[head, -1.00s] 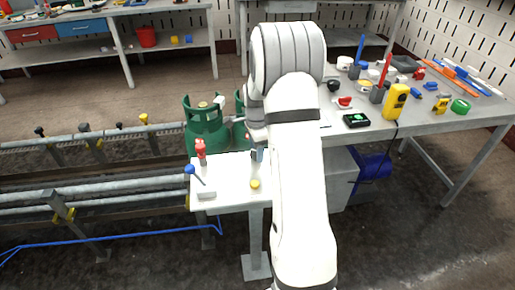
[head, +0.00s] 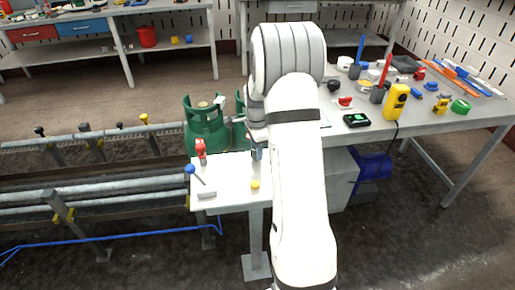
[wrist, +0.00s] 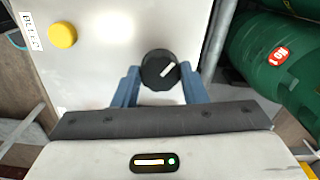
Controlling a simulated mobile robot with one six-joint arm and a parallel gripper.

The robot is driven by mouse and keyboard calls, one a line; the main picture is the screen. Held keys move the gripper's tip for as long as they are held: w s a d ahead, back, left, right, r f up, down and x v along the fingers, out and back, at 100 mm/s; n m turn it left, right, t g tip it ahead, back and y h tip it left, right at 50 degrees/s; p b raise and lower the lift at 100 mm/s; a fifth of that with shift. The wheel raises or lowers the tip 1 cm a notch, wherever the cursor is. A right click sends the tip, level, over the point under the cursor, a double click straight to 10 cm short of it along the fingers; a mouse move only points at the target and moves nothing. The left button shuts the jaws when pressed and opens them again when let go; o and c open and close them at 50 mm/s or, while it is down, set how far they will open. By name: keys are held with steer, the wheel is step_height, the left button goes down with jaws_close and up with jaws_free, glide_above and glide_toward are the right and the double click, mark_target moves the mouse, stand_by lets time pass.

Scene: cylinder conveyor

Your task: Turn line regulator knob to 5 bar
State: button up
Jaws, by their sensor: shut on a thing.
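The regulator knob (wrist: 159,70) is a round black knob with a white pointer mark, on a white panel (wrist: 105,45) in the wrist view. The pointer slants toward the upper right of that view. My gripper (wrist: 160,82) has its two blue fingers on either side of the knob, shut on it. In the head view my gripper (head: 257,153) points down over the small white table, and my arm hides most of it and the knob. No pressure scale or reading is legible.
A yellow button (wrist: 62,35) sits on the panel beside a printed label (wrist: 33,30). Green gas cylinders (head: 203,130) stand just behind the small table. A red item (head: 201,150) and a blue-knobbed lever (head: 191,169) are at its left. A cluttered workbench (head: 440,122) stands to the right.

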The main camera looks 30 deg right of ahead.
steer(key=shift+n, duration=0.3)
steer(key=n, duration=0.5)
steer(key=shift+f+n, duration=0.1)
steer(key=shift+n, duration=0.2)
steer(key=n, duration=0.5)
steer(key=shift+s+b, duration=0.1)
steer(key=shift+b, duration=0.25)
steer(key=n, duration=1.1)
steer(key=shift+s+f, duration=0.1)
steer(key=shift+n, duration=0.4)
steer(key=o, duration=1)
steer(key=shift+c, duration=0.2)
steer(key=shift+r, duration=0.2)
